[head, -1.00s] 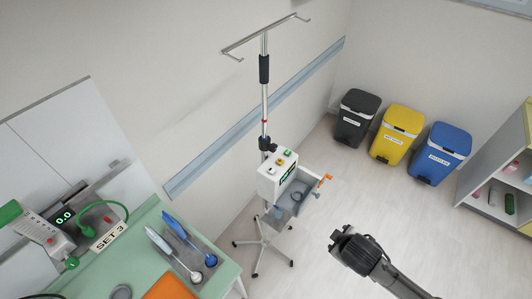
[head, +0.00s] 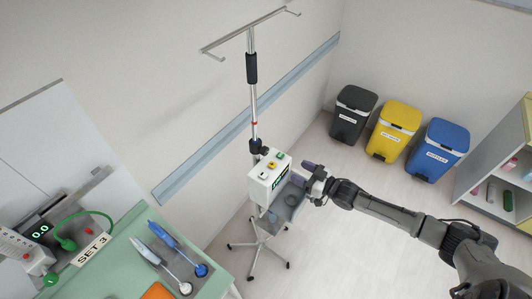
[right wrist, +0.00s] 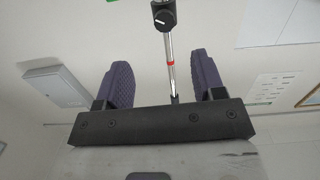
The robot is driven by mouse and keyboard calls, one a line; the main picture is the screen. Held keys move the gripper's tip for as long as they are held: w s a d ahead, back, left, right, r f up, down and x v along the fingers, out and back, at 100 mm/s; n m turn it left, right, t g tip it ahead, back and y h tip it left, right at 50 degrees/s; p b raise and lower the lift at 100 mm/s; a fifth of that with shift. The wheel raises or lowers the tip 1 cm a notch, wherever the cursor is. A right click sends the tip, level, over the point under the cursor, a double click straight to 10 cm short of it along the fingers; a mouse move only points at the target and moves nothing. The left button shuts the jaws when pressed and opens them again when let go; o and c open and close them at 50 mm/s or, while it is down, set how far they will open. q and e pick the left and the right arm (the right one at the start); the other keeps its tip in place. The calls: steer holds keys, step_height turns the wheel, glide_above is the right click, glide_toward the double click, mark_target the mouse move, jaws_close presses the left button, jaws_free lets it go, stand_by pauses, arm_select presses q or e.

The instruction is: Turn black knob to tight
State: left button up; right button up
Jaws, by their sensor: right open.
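The black knob (head: 256,147) sits on a clamp on the upright pole of a wheeled stand, just above a white box. In the right wrist view the black knob (right wrist: 164,17) shows a white mark on its face and lies beyond the fingertips, between their lines. My right gripper (head: 309,174) is to the right of the white box, lower in the picture than the knob and apart from it. In the right wrist view the two purple pads of my right gripper (right wrist: 163,72) are wide apart with nothing between them. My left gripper is not in view.
The white box (head: 267,181) with coloured buttons and a grey tray (head: 289,203) are on the stand, close to my right gripper. A green table (head: 128,250) with instruments stands at the lower left. Black, yellow (head: 393,132) and blue bins stand along the wall. Open floor lies between.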

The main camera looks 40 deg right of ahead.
mark_target(267, 153)
steer(key=shift+t, duration=0.3)
steer(key=x, duration=0.7)
steer(key=r+p+x, duration=0.1)
steer(key=x, duration=0.3)
steer(key=shift+w+a+r, duration=0.1)
steer(key=shift+w+a, duration=0.15)
steer(key=shift+w, duration=0.1)
steer(key=shift+x, duration=1.05)
steer(key=c, duration=0.9)
